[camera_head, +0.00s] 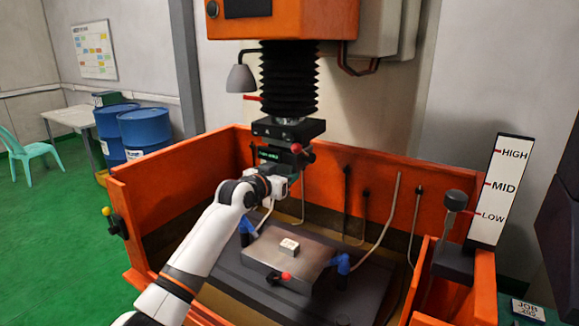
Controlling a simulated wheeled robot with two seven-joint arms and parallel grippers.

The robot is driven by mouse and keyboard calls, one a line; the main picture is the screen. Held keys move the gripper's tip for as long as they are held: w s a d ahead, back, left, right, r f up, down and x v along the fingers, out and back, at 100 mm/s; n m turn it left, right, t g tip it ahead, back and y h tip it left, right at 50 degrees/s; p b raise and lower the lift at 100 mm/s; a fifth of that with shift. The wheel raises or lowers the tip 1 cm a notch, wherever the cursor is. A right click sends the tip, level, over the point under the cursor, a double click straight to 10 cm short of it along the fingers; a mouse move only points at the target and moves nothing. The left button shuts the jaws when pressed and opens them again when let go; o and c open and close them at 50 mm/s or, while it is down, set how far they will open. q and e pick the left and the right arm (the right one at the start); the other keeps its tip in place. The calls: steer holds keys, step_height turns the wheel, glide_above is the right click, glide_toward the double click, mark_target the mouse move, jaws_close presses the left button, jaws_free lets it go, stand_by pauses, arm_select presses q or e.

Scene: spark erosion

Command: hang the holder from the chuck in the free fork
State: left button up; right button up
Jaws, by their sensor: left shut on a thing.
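The black chuck (288,129) hangs below the black bellows of the machine head. A lever with a red ball (295,147) sticks out at its front. The dark holder (270,155), with small green lettering, is directly under the chuck. I cannot tell whether it is still clamped in it or just touching. My left gripper (290,178) reaches in from the lower left and is shut on the holder; its fingers are small and partly hidden. I cannot make out a fork in this view. My right gripper is not in view.
Below is the orange tank (147,187) with a steel block (262,262), blue clamps (341,263) and a small pale piece (289,247). Thin rods and hoses line the back wall. A level gauge (499,190) stands at right. A grey lamp (240,78) hangs left of the bellows.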

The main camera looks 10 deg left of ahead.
arm_select(q)
steer(key=f+p+v, duration=0.2)
steer(key=v, duration=1)
steer(key=shift+s+r+p, duration=0.2)
steer(key=shift+p, duration=0.1)
stand_by(0.7)
